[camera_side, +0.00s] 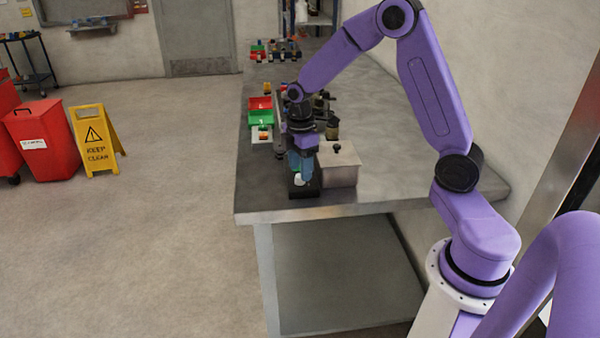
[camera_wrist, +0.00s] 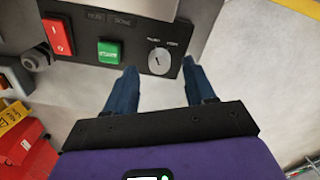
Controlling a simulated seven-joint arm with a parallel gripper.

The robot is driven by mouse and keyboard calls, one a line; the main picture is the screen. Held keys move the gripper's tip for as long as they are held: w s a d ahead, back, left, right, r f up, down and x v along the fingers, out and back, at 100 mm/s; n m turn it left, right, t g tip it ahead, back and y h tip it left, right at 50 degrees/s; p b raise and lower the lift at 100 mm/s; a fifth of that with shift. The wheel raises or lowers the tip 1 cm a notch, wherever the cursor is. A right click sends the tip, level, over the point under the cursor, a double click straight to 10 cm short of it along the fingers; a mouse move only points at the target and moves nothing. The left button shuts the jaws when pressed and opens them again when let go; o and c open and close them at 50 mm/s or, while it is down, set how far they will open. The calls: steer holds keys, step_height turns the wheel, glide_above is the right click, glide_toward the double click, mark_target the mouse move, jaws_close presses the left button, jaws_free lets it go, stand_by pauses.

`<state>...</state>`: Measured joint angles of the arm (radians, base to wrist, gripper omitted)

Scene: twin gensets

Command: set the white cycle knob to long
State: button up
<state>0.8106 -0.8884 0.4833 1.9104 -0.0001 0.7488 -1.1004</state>
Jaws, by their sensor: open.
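The white cycle knob (camera_wrist: 159,62) is a round dial on a black control panel (camera_wrist: 135,64), with two small labels above it that are too blurred to read surely. A small dark mark shows on its face; its exact setting is hard to tell. In the side view the white knob (camera_side: 299,180) sits low on the front of the panel box. My gripper (camera_wrist: 160,72) is open, with its blue fingers on either side of the knob and a gap visible on both sides. In the side view my gripper (camera_side: 301,172) points down just above the knob.
A green button (camera_wrist: 109,52) and a red switch (camera_wrist: 57,37) sit left of the knob. A grey metal box (camera_side: 338,164) stands right of the panel. Red and green bins (camera_side: 260,110) lie farther back. The table's front edge (camera_side: 300,212) is close.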

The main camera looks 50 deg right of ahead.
steer(key=shift+f, duration=1.25)
jaws_close()
steer(key=shift+m, duration=0.4)
steer(key=m, duration=0.5)
steer(key=shift+m, duration=0.4)
steer(key=m, duration=0.5)
steer(key=shift+m, duration=0.4)
